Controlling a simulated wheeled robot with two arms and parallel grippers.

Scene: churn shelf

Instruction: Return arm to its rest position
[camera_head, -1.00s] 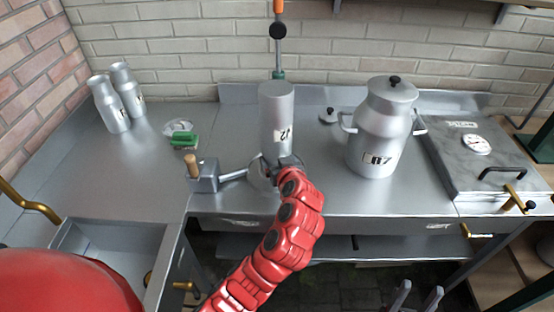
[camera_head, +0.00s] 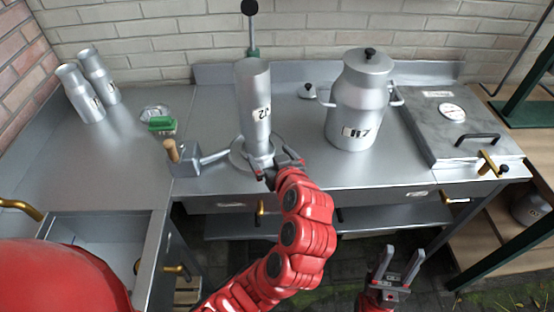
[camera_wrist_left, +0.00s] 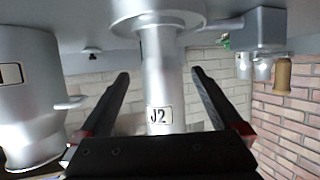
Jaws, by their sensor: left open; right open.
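My left gripper (camera_head: 282,163) is open at the front of a tall grey metal cylinder (camera_head: 252,95) marked J2. The cylinder stands upright in a round seat (camera_head: 240,155) on the counter. In the left wrist view the picture is upside down, and the cylinder (camera_wrist_left: 165,75) shows between the two open black fingers (camera_wrist_left: 160,85). I cannot tell whether the fingers touch it. My red left arm reaches up from the bottom of the head view. My right gripper (camera_head: 396,262) is open and empty, low in front of the counter, with its fingers pointing up.
A lidded can (camera_head: 358,105) stands right of the cylinder, with a flat lidded box (camera_head: 455,135) beyond. A wooden-handled lever block (camera_head: 190,160), green brush (camera_head: 161,124) and two slim cans (camera_head: 80,92) are on the left. An open drawer (camera_head: 95,245) juts out front left.

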